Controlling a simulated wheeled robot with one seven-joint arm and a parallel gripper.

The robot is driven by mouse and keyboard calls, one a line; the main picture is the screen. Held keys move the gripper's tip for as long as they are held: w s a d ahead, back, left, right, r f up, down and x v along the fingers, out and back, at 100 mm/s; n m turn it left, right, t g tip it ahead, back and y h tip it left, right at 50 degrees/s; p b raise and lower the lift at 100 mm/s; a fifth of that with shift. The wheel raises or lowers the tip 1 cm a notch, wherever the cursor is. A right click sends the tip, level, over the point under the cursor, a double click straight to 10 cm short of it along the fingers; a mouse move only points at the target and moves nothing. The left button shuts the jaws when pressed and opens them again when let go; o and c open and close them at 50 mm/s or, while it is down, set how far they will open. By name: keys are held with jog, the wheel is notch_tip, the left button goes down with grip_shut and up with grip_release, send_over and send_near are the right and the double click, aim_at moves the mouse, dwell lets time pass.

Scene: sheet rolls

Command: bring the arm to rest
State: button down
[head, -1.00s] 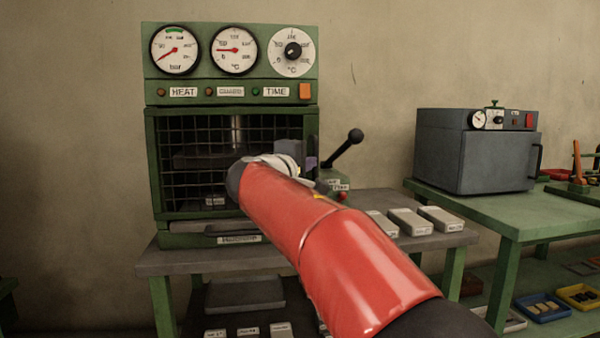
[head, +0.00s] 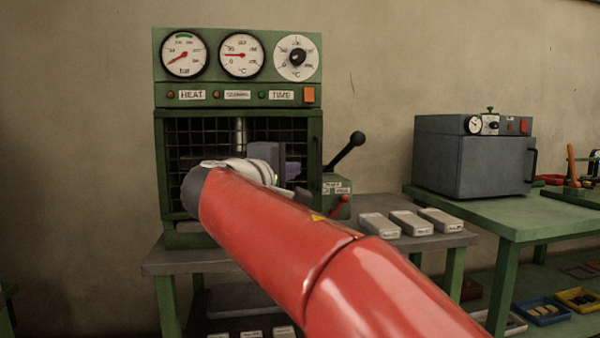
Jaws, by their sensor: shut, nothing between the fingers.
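My red arm (head: 290,235) reaches from the lower right up across the front of the green press (head: 313,165). Its pale wrist (head: 250,172) is bent in front of the press's mesh opening. My gripper (head: 285,172) is partly seen as a grey body with a purplish part, just right of the wrist. The fingertips are mostly hidden behind the arm and wrist. It appears shut, with nothing seen held. I cannot tell its exact distance from the mesh.
A black-knobbed lever (head: 345,152) and a small red lever (head: 340,206) stand right of the press. Several labelled grey blocks (head: 410,222) lie on the grey table (head: 455,240). A grey oven (head: 472,160) stands on the green bench (head: 510,222). The wall above is clear.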

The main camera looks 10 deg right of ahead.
jog(key=s+d+f+m+g+y, duration=0.2)
jog(key=s+d+f+g, duration=0.15)
jog(key=s+f, duration=0.45)
jog(key=s+d+f+m+g+y, duration=0.2)
jog(key=s+d+f, duration=0.2)
jog(key=s+f, duration=0.45)
jog(key=s+a+f+m+g+y, duration=0.1)
jog(key=s+f+m+y, duration=0.2)
jog(key=s+f, duration=0.3)
jog(key=s+a+f+m+g+y, duration=0.2)
jog(key=s+f, duration=0.4)
jog(key=f, duration=0.6)
jog(key=shift+s+f+m+y, duration=0.4)
jog(key=shift+m+y, duration=0.3)
jog(key=shift+y, duration=0.3)
